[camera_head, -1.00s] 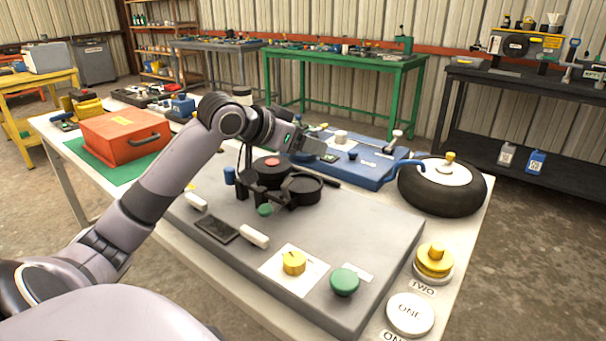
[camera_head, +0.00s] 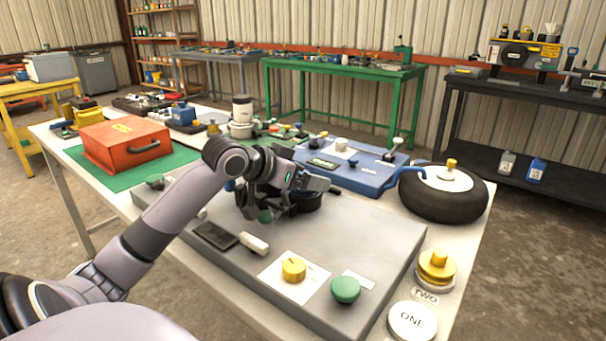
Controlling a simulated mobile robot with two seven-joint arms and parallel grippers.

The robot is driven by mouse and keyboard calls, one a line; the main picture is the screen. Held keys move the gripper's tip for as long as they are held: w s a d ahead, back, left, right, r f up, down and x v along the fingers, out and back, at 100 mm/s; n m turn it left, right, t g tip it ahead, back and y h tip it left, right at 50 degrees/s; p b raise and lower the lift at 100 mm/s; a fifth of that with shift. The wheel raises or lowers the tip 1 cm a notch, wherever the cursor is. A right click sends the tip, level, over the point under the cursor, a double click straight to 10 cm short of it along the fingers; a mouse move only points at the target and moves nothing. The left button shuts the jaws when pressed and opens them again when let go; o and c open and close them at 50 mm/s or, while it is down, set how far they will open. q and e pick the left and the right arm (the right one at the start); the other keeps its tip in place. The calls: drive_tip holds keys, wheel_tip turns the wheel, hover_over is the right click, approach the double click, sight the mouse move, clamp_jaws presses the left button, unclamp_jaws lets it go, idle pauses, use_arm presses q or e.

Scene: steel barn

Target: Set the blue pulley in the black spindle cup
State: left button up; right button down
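My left gripper (camera_head: 325,186) reaches in over the black fixture on the grey board. Its fingers lie low over the black cup (camera_head: 308,202), and I cannot tell whether they touch it or hold anything. The cup is round and is partly hidden by the gripper; I take it to be the spindle cup. A small blue piece (camera_head: 229,185) shows just beside my forearm, left of the fixture. I cannot tell whether it is the pulley. The red-topped part of the fixture is hidden behind my arm. My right gripper is not in view.
On the grey board (camera_head: 385,235) are a yellow knob (camera_head: 293,269) and a green button (camera_head: 345,289). The board's right part is clear.

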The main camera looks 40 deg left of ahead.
use_arm(q)
drive_tip(key=shift+r, duration=0.15)
drive_tip(key=d+v, duration=0.1)
drive_tip(key=v, duration=1.1)
drive_tip(key=shift+a, duration=0.5)
